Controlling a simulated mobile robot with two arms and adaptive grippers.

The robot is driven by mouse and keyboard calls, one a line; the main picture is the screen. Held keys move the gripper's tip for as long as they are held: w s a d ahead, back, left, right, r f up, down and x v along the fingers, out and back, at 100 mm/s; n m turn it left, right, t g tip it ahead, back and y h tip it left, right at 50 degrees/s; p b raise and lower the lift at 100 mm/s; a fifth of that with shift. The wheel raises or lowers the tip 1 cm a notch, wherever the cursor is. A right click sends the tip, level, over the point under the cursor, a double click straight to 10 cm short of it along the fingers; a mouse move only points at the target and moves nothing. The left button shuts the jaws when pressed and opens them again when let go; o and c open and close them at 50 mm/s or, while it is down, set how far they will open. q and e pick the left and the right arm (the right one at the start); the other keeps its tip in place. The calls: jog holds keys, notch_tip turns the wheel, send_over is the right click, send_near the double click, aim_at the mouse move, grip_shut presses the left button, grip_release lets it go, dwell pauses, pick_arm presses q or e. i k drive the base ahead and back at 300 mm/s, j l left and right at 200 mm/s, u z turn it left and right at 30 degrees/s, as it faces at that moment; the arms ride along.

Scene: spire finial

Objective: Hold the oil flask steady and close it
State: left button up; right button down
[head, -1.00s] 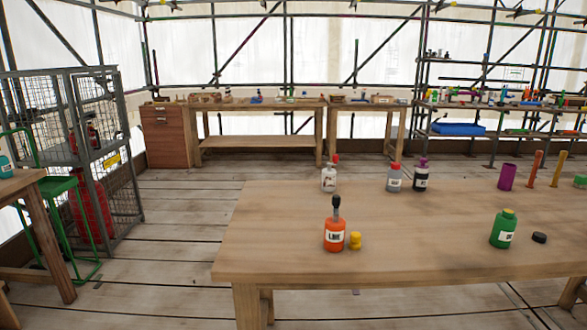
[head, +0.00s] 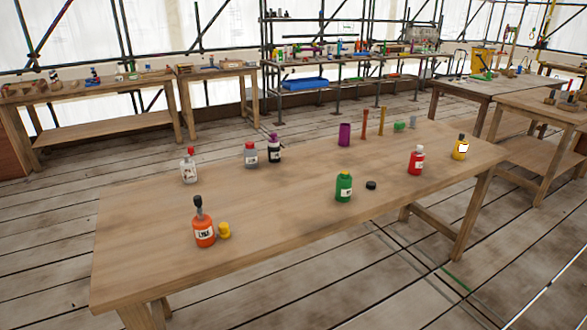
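I cannot read which bottle is the oil flask. A green bottle (head: 344,187) with a white label stands upright on the table (head: 270,215). A small black cap (head: 371,185) lies on the table just right of it, apart from it. An orange bottle (head: 203,228) with a white label and a tall dark top stands at the front left. A small yellow cap-like piece (head: 224,230) is beside it on the right. Neither of my grippers is in view.
White (head: 188,166), grey (head: 251,155) and dark purple-topped (head: 274,149) bottles stand at the back left of the table. A purple cup (head: 344,134) stands at the back. Red (head: 416,160) and yellow (head: 460,147) bottles stand at the right. The table's front middle is clear.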

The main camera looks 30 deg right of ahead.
aim_at(344, 186)
jog(key=z, duration=1.4)
jog(key=i+l+z, duration=0.15)
jog(key=i, duration=0.45)
jog(key=i+l+z, duration=0.2)
jog(key=i, duration=0.4)
jog(key=j, duration=0.1)
